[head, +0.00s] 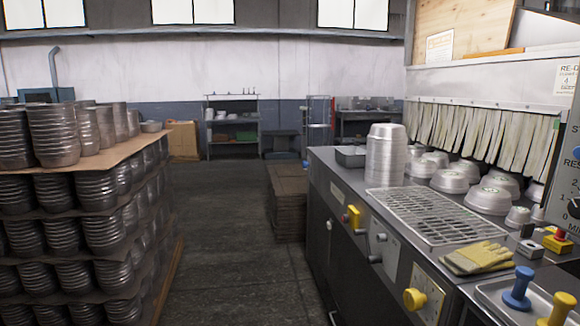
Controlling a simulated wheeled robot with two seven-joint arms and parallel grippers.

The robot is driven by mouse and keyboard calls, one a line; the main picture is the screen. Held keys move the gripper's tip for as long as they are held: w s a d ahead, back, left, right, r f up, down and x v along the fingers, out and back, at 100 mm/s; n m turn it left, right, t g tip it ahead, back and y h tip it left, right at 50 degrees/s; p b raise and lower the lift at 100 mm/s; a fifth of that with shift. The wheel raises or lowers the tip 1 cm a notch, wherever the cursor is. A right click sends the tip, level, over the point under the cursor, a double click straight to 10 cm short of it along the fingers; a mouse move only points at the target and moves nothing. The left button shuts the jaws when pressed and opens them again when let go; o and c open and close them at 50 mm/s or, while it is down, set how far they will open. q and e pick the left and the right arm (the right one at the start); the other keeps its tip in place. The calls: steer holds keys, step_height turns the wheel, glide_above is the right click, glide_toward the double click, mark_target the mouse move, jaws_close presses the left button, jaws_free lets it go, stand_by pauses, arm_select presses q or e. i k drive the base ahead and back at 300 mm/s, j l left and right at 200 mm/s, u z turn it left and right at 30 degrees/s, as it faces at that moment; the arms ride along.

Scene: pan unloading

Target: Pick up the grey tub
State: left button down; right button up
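A dark grey tub (352,156), low and rectangular, sits on the far left end of the metal counter (330,163). It stands just behind and to the left of a tall stack of silver pans (385,155), which seems to cover part of its right side. Its inside is too small to make out. Neither of my grippers shows in the head view.
On the counter are a metal grate (430,215), yellow gloves (478,257), several upturned pans (450,180) below hanging strips, and blue and yellow knobbed tools. Stacked pans (55,135) fill a pallet at left. The floor aisle (225,230) between is clear; brown stacked sheets (288,195) stand beyond.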

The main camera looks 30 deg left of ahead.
mark_target(349, 157)
steer(key=u, duration=0.5)
steer(key=i+j+u, duration=0.25)
steer(key=i+j, duration=0.25)
steer(key=i+j+u, duration=0.25)
steer(key=i+j, duration=0.2)
steer(key=i+j+u, duration=0.25)
steer(key=i, duration=0.45)
steer(key=i+l+z, duration=0.15)
steer(key=i, duration=0.7)
steer(key=i+z, duration=0.15)
steer(key=i, duration=0.7)
steer(key=i+z, duration=0.15)
steer(key=i, duration=0.7)
steer(key=i+j+z, duration=0.15)
steer(key=i, duration=0.7)
